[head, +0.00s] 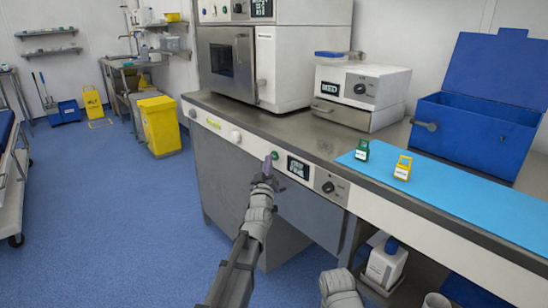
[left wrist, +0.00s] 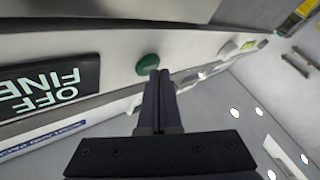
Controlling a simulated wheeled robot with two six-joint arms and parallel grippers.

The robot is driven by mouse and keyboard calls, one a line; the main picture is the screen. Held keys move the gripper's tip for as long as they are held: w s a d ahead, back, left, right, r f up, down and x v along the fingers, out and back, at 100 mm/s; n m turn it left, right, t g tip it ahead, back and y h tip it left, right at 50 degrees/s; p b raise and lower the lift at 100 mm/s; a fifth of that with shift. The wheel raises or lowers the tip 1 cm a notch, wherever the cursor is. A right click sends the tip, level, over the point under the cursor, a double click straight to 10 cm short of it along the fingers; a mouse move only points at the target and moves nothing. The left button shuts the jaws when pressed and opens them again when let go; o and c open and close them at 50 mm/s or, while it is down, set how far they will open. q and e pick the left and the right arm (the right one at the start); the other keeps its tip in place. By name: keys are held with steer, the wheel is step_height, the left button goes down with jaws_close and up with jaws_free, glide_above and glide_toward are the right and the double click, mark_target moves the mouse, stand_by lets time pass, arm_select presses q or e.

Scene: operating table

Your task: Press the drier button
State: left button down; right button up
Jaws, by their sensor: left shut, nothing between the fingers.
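A round green button (head: 275,155) sits on the white front panel of the counter, left of a small dark display (head: 298,168). My left gripper (head: 268,161) is shut and empty, with its fingertips right at the button's left side. In the left wrist view the green button (left wrist: 148,64) shows just beyond the tips of my left gripper (left wrist: 159,72). The tips overlap its lower edge there; I cannot tell whether they touch it. The display (left wrist: 48,88) appears upside down there and reads OFF and FINE. My right gripper is not in view.
A dark knob (head: 328,187) is right of the display, and a white knob (head: 235,137) is left of the button. A green tag (head: 362,150) and a yellow tag (head: 403,168) stand on a blue mat (head: 440,181) above. A blue bin (head: 480,120) stands behind.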

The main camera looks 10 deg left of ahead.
arm_select(q)
steer(key=shift+w+d, duration=0.25)
steer(key=shift+w, duration=0.05)
stand_by(0.4)
stand_by(0.3)
steer(key=shift+s+a, duration=0.5)
steer(key=shift+s, duration=0.15)
steer(key=shift+s+a, duration=0.8)
steer(key=shift+s, duration=0.2)
steer(key=shift+s+a, duration=0.75)
steer(key=shift+s, duration=0.25)
